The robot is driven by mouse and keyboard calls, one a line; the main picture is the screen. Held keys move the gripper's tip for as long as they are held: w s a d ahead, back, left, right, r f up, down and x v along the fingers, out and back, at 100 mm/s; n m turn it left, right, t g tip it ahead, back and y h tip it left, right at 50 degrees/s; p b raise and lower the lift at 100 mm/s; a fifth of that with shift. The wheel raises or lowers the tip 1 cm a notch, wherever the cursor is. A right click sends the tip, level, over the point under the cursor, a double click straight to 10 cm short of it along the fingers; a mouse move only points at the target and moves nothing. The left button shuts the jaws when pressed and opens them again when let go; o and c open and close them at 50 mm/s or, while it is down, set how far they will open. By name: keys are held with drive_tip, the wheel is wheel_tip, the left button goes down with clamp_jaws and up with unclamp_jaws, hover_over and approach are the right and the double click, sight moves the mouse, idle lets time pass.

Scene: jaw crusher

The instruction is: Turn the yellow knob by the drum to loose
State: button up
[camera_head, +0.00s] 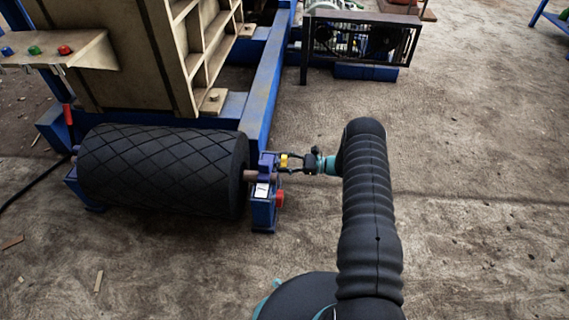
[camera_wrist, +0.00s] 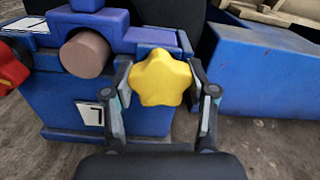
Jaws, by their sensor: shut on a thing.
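The yellow knob (camera_wrist: 160,78) is star-shaped and sits on the blue bearing stand in the wrist view. It also shows small in the head view (camera_head: 284,160), at the right end of the drum. My gripper (camera_wrist: 163,85) has one finger on each side of the knob and is shut on it. In the head view my gripper (camera_head: 292,164) reaches the stand from the right. The drum (camera_head: 160,168) is black with a diamond-patterned surface. The knob's mounting behind it is hidden.
The blue stand (camera_wrist: 60,110) carries a round shaft end (camera_wrist: 86,54) and a white label (camera_wrist: 90,118) left of the knob. A red knob (camera_wrist: 12,70) is at the left edge. The dirt ground right of the stand is open.

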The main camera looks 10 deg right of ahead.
drive_tip(key=n+b, duration=0.1)
drive_tip(key=n, duration=0.1)
drive_tip(key=n+b, duration=0.1)
drive_tip(key=b, duration=0.1)
drive_tip(key=shift+f+n, duration=0.2)
drive_tip(key=shift+n, duration=0.2)
drive_tip(key=n+b, duration=0.1)
drive_tip(key=n, duration=0.4)
drive_tip(key=shift+r, duration=0.15)
drive_tip(key=n, duration=1.1)
drive_tip(key=shift+n, duration=0.3)
drive_tip(key=o, duration=1.2)
drive_tip(key=shift+a, duration=0.1)
